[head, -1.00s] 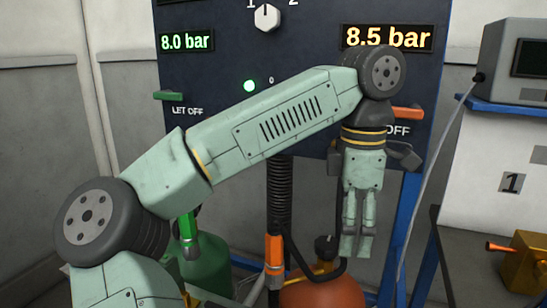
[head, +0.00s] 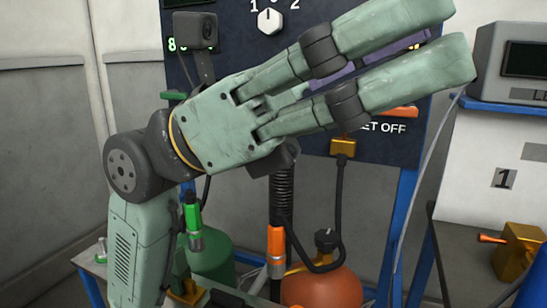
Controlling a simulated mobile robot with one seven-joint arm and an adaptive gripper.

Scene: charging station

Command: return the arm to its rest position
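My arm is folded close to the camera in the head view, with its pale green links rising at the lower left. My gripper (head: 449,30) points to the upper right. Its two long fingers are apart with a gap between them, and I see nothing held there. The gripper covers much of the dark blue control panel (head: 365,158), including most of both pressure displays.
A green-tipped connector (head: 193,218) and an orange connector (head: 277,245) hang below. A green tank (head: 210,262) and an orange tank (head: 322,289) stand beneath. A grey box (head: 510,65) is at right.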

